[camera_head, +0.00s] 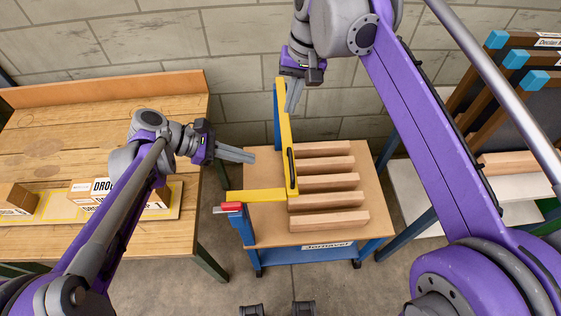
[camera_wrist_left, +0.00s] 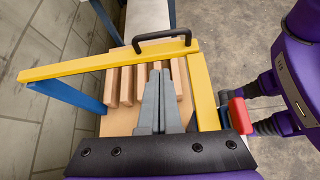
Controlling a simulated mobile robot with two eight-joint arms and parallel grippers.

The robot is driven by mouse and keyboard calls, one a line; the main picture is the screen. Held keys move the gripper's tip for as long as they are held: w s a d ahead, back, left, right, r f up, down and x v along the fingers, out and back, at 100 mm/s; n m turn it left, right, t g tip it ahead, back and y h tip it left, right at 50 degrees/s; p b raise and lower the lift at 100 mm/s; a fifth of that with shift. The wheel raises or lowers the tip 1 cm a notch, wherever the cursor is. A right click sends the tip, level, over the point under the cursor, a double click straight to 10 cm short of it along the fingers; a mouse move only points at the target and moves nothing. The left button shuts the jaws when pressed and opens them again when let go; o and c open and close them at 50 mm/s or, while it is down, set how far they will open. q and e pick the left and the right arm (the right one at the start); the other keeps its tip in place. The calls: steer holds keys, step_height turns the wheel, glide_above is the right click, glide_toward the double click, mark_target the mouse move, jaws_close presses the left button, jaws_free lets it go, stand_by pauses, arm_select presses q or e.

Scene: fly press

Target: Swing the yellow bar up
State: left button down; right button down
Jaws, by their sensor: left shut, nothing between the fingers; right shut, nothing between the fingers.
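The yellow bar (camera_head: 285,125) is an L-shaped frame on the trolley's left side, with a black handle (camera_head: 291,170) on its long arm. Its short arm (camera_head: 262,195) runs left to a red block (camera_head: 231,208) at the trolley's front left corner. My left gripper (camera_head: 252,157) is shut and empty, left of the long arm and apart from it. In the left wrist view the long arm (camera_wrist_left: 100,62) and handle (camera_wrist_left: 165,38) lie beyond the shut fingers (camera_wrist_left: 160,75). My right gripper (camera_head: 292,112) is shut and empty, pointing down beside the bar's far end; I cannot tell whether it touches.
The blue-framed trolley (camera_head: 262,232) carries several wooden blocks (camera_head: 330,200) right of the bar. A wooden workbench (camera_head: 60,140) with cardboard boxes (camera_head: 155,199) stands at left. A rack of dark panels (camera_head: 520,90) stands at right. A block wall (camera_head: 130,42) closes the back.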

arm_select(q)
steer(key=r+x, duration=0.1)
steer(key=x, duration=0.9)
steer(key=shift+d+n+h, duration=0.3)
steer(key=shift+r, duration=0.15)
steer(key=shift+w+r+g, duration=0.15)
steer(key=shift+r+g, duration=0.25)
steer(key=shift+r, duration=0.6)
arm_select(e)
steer(key=c, duration=1.6)
jaws_free()
steer(key=c, duration=0.9)
jaws_free()
steer(key=shift+r, duration=0.1)
